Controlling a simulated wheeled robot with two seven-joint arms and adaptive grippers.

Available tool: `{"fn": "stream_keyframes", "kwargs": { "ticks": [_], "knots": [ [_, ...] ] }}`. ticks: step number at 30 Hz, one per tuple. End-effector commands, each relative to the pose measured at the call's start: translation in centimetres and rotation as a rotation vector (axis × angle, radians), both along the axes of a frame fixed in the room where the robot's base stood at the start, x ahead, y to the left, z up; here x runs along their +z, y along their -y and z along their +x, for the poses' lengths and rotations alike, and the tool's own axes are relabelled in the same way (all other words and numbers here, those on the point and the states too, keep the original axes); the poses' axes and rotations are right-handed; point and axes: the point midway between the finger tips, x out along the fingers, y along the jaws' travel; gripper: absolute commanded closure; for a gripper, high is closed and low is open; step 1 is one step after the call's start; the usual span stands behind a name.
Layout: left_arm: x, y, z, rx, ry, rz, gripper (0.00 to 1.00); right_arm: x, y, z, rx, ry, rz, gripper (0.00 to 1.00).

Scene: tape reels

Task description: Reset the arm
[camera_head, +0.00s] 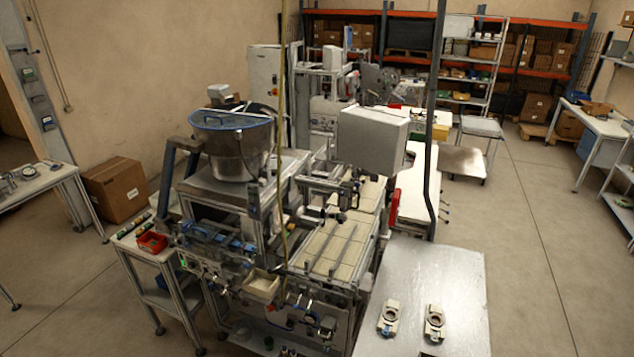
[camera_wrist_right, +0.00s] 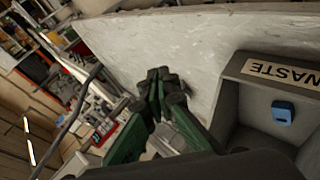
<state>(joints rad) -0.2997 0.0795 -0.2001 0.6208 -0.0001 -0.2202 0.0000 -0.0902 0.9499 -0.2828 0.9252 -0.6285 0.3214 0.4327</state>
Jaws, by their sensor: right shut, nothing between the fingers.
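My right gripper (camera_wrist_right: 160,88) shows in the right wrist view, with green fingers and dark tips close together. It is shut and empty, in front of a grey tabletop. Neither gripper shows in the head view. My left gripper is in no view.
A grey bin labelled WASTE (camera_wrist_right: 232,95) stands right of the gripper in the wrist view, with a small blue item (camera_wrist_right: 282,112) inside. In the head view, a metal table (camera_head: 440,280) carries two beige fixtures (camera_head: 388,318) (camera_head: 434,324).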

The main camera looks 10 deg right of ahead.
Motion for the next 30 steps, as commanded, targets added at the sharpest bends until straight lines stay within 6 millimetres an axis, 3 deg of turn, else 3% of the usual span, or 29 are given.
{"fn": "stream_keyframes", "kwargs": {
  "ticks": [1, 3, 9, 15, 21, 26, 30],
  "knots": [
    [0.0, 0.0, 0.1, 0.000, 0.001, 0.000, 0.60, -0.8, 3.2, -2.3, -0.073, -0.017, -0.029, 1.00],
    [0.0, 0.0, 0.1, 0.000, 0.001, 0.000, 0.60, -1.5, 7.3, -5.3, -0.169, -0.037, -0.069, 1.00],
    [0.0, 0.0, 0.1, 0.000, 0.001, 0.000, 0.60, -2.9, 17.4, -15.7, -0.428, -0.130, -0.181, 1.00],
    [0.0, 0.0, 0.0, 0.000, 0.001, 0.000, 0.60, -3.4, 24.6, -27.5, -0.656, -0.253, -0.277, 1.00],
    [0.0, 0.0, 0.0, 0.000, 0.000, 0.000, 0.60, -3.0, 28.9, -39.1, -0.847, -0.385, -0.347, 1.00],
    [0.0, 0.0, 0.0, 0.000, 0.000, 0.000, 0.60, -11.0, 22.2, -40.5, -0.851, -0.425, -0.234, 1.00],
    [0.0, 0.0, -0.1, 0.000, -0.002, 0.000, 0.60, -17.5, 15.4, -41.8, -0.859, -0.461, -0.131, 1.00]
  ]
}}
